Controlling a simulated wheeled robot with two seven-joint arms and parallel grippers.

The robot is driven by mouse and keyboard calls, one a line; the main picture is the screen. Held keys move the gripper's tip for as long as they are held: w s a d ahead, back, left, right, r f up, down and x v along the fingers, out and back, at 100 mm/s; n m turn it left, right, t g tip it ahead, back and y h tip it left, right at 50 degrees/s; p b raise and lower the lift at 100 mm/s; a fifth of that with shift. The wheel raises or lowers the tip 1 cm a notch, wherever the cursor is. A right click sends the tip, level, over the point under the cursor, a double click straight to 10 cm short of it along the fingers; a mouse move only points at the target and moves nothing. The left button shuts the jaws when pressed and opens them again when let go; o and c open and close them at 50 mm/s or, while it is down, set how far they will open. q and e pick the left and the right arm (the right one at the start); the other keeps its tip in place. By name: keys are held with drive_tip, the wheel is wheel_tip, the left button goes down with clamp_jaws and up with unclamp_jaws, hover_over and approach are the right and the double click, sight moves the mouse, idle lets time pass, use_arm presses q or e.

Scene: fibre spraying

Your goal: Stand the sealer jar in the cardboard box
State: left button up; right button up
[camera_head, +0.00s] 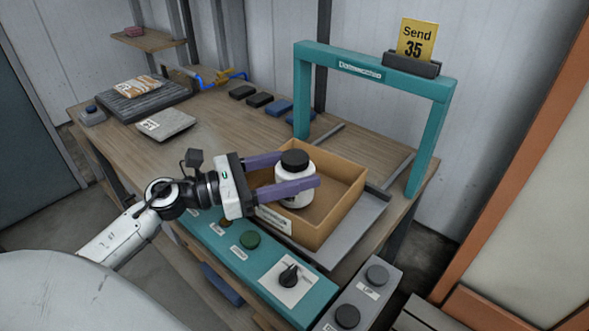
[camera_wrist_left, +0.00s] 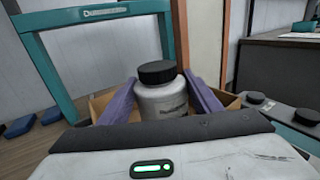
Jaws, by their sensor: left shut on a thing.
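The sealer jar (camera_head: 294,185) is white with a black lid and stands upright. My left gripper (camera_head: 290,175) has its purple fingers on either side of the jar and is shut on it. The open cardboard box (camera_head: 343,203) sits under the teal arch; the jar is over or inside its near-left part. I cannot tell whether the jar's base touches the box floor. In the left wrist view the jar (camera_wrist_left: 161,95) shows between the fingers, with parts of the box (camera_wrist_left: 231,101) behind. My right gripper is not in view.
The teal arch (camera_head: 375,73) rises over the box and carries a yellow "Send 35" sign (camera_head: 416,40). A teal control panel (camera_head: 250,258) with knobs lies in front.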

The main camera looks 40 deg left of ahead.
use_arm(q)
drive_tip(key=shift+f+b, duration=0.5)
drive_tip(key=shift+b, duration=0.15)
drive_tip(key=o, duration=1.2)
drive_tip(key=shift+f, duration=0.15)
drive_tip(key=shift+o, duration=0.2)
